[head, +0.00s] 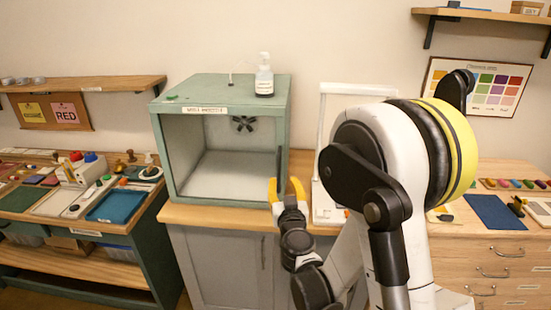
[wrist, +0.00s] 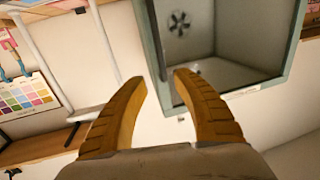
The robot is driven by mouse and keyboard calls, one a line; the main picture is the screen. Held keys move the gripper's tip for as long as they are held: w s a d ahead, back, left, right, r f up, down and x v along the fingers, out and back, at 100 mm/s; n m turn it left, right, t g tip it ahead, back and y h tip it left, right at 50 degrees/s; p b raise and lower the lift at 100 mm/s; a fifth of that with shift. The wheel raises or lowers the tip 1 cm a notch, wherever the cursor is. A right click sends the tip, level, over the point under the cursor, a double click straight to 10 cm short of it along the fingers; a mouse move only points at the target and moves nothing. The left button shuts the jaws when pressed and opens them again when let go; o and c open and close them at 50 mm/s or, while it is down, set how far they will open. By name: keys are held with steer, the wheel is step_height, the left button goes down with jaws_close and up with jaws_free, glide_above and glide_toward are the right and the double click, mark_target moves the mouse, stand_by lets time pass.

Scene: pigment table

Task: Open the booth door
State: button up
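The booth (head: 185,150) is a green box on a grey cabinet, with a pale interior and a small black fan on its back wall. I cannot tell whether a clear door pane covers its front. A dark upright bar, like a handle (head: 279,160), shows at the front right edge. My gripper (head: 283,182) is open with yellow fingers, just below that bar at the booth's lower right front corner. In the wrist view the picture is turned over; the booth's green edge (wrist: 152,45) lies beyond and between the open fingers (wrist: 159,79). Nothing is held; contact is not clear.
A white pump bottle (head: 264,78) stands on the booth. A white frame (head: 324,150) stands right of it, close to my arm. A left bench holds a blue tray (head: 117,206) and tools. A drawer cabinet (head: 490,265) is at right. The floor before the booth is mostly hidden.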

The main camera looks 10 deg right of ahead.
mark_target(279, 165)
steer(key=w, duration=0.3)
steer(key=w+b, duration=0.1)
steer(key=w, duration=0.3)
steer(key=w+d, duration=0.1)
steer(key=w, duration=0.2)
steer(key=shift+w, duration=0.3)
jaws_close()
